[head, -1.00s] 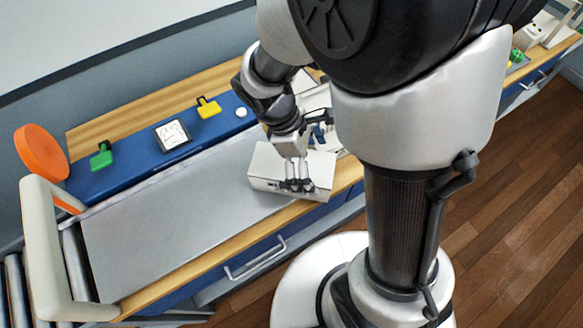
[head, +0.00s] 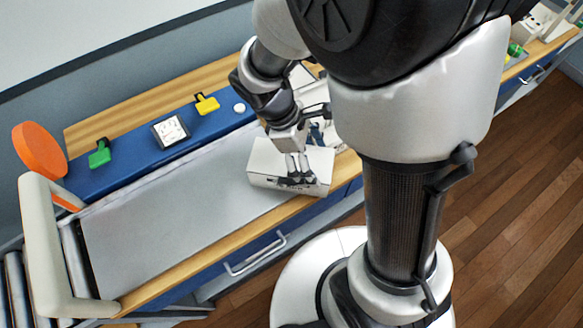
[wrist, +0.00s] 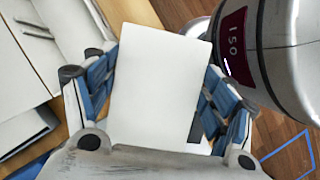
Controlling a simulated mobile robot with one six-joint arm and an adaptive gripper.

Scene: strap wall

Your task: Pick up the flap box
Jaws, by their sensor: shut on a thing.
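The flap box is a white box (head: 268,158) at the right end of the grey work surface, near the wooden front edge. My gripper (head: 299,177) is over its right part, pointing down, with its fingers at the box. In the wrist view the white box (wrist: 158,75) fills the middle, with a dark patch at its lower right side. The blue-padded fingers of my gripper (wrist: 157,100) are shut on it from both sides. I cannot tell for sure whether its underside is clear of the surface.
A blue strip at the back holds a green tag (head: 99,154), a white square with a drawing (head: 171,132), a yellow tag (head: 206,104) and a white knob (head: 239,107). An orange disc (head: 40,150) and a pale frame (head: 45,245) stand left. The grey surface (head: 165,220) is clear.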

